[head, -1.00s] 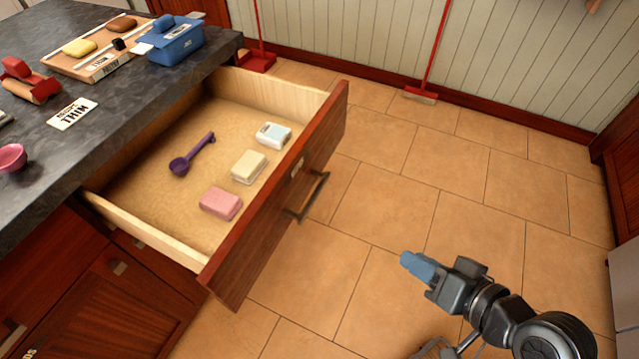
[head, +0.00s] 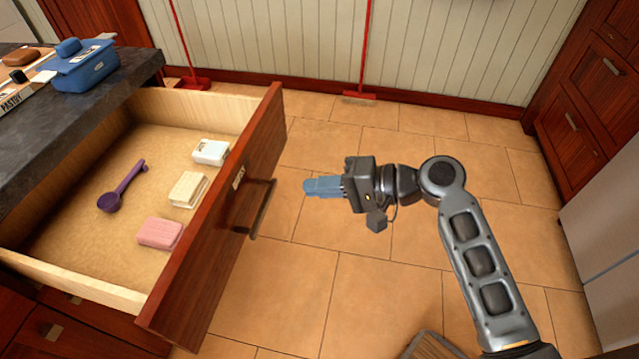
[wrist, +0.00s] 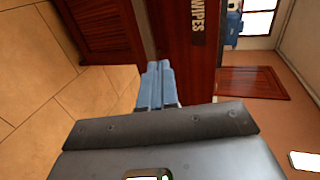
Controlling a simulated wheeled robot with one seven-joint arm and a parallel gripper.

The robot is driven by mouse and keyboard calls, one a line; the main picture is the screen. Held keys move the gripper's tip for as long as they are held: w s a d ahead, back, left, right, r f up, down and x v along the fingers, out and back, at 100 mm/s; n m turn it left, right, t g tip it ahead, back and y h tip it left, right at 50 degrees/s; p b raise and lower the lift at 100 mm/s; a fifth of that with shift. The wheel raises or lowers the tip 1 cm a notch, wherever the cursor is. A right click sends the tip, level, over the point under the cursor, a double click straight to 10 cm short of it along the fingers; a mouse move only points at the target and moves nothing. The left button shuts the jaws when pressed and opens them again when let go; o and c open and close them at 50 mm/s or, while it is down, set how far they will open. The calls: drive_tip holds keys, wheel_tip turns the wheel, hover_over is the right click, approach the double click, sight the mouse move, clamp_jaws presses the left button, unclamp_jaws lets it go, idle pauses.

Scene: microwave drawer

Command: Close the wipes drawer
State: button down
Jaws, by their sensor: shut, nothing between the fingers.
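The wipes drawer (head: 215,225) stands pulled out from the counter at the left of the head view. Its dark red-brown front has a bar handle (head: 262,210) and a small label. In the wrist view the drawer front (wrist: 185,40) carries a label reading "WIPES" (wrist: 198,18). Inside lie a purple scoop (head: 122,188), a pink pack (head: 160,233), a cream pack (head: 188,189) and a white pack (head: 210,152). My gripper (head: 308,187) is shut and empty, to the right of the handle and apart from it in the head view, its blue fingers pointing at the drawer front.
The dark countertop (head: 60,130) above the drawer holds a blue tub (head: 85,68) and a pastry board. Tiled floor (head: 370,290) is open right of the drawer. Cabinets (head: 590,90) stand at the far right.

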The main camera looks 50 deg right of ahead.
sight(129, 172)
drive_tip(key=x, duration=0.7)
drive_tip(key=r+x, duration=0.1)
drive_tip(key=x, duration=0.2)
drive_tip(key=shift+w+a, duration=0.25)
drive_tip(key=shift+w, duration=0.1)
drive_tip(key=w+a+b, duration=0.2)
drive_tip(key=w+a, duration=0.3)
drive_tip(key=w, duration=0.4)
drive_tip(key=w+a+b, duration=0.2)
drive_tip(key=w+a, duration=0.4)
drive_tip(key=w, duration=0.4)
drive_tip(key=w+a+b, duration=0.2)
drive_tip(key=w+a, duration=0.4)
drive_tip(key=w, duration=0.4)
drive_tip(key=shift+w+f+b, duration=0.15)
drive_tip(key=shift+b, duration=0.2)
drive_tip(key=shift+w+a, duration=0.1)
drive_tip(key=shift+w, duration=0.1)
drive_tip(key=shift+w+a+r, duration=0.1)
drive_tip(key=shift+r, duration=0.2)
drive_tip(key=shift+r, duration=0.1)
